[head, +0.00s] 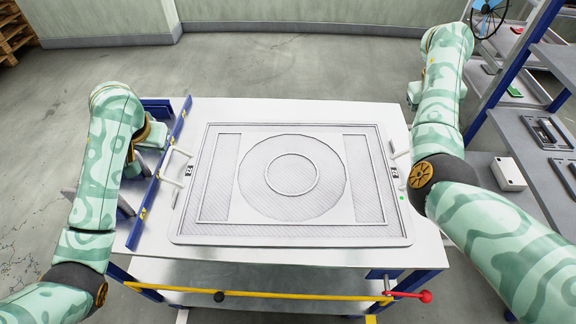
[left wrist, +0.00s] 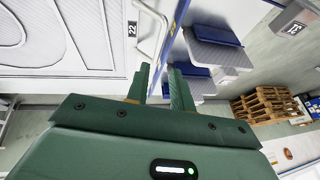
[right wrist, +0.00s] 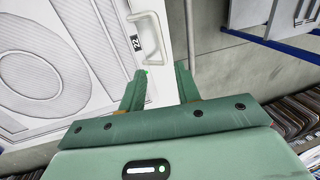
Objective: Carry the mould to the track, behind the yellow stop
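The mould (head: 330,228) is a large flat pale panel with a raised ring and rectangles, lying flat on a white table. It has a white handle and a "22" label on each short side. The left handle (left wrist: 152,30) shows in the left wrist view, ahead of my left gripper (left wrist: 160,72). That gripper is open, its fingers apart and empty. The right handle (right wrist: 147,38) shows in the right wrist view, just beyond my right gripper (right wrist: 158,72), which is also open and empty. In the head view my right arm hides most of that gripper. I cannot identify the track.
The white table (head: 270,110) has a blue rail (head: 160,180) along its left side. A yellow bar (head: 270,295) with a red-knobbed lever (head: 424,296) crosses its front; I cannot tell if this is the stop. Shelving (head: 530,125) stands at right. Floor behind the table is clear.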

